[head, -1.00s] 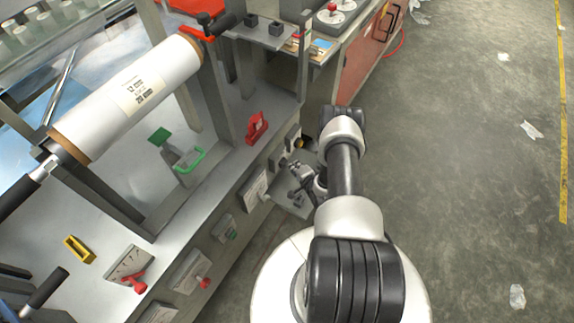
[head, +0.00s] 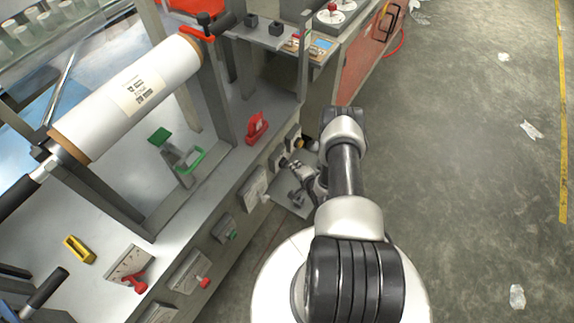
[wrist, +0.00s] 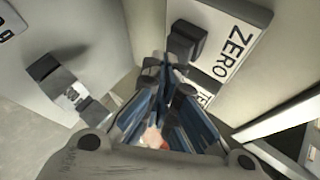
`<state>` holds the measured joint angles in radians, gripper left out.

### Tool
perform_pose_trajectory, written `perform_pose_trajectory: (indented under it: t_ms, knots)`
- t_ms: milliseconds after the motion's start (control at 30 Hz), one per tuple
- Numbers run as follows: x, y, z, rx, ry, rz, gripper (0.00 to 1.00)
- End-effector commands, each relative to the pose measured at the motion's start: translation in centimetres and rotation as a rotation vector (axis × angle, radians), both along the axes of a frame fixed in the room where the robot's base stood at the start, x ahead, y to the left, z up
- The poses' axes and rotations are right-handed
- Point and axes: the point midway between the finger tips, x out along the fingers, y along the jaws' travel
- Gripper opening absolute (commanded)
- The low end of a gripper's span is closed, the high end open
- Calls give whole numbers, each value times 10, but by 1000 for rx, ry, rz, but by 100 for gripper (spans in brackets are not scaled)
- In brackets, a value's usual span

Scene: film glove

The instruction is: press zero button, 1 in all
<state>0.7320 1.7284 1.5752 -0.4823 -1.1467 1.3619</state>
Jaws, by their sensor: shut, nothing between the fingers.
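In the wrist view, a white panel (wrist: 234,22) on the grey front carries the label ZERO. A dark block-shaped button (wrist: 187,41) stands out beside the label. A second label below it is partly hidden. My gripper (wrist: 167,78) is shut and empty, its fingertips just below the dark button in the picture. I cannot tell whether they touch the panel. In the head view, my gripper (head: 285,163) is beside the machine's front face, close to a small white panel (head: 255,186), whose lettering is too small to read.
Other panels line the machine's front, with a green button (head: 232,235), a red knob (head: 204,282) and a yellow-black knob (head: 298,142). A red handle (head: 257,127) and a green-framed part (head: 188,158) stand on the bench. The floor at right is open with scraps.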

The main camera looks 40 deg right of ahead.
Motion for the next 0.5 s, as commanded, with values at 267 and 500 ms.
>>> perform_pose_trajectory:
  t_ms: [267, 500]
  knots:
    - [-9, -3, 0, 1, 0, 1, 0]
    - [-11, -4, 0, 1, 1, -1, 0]
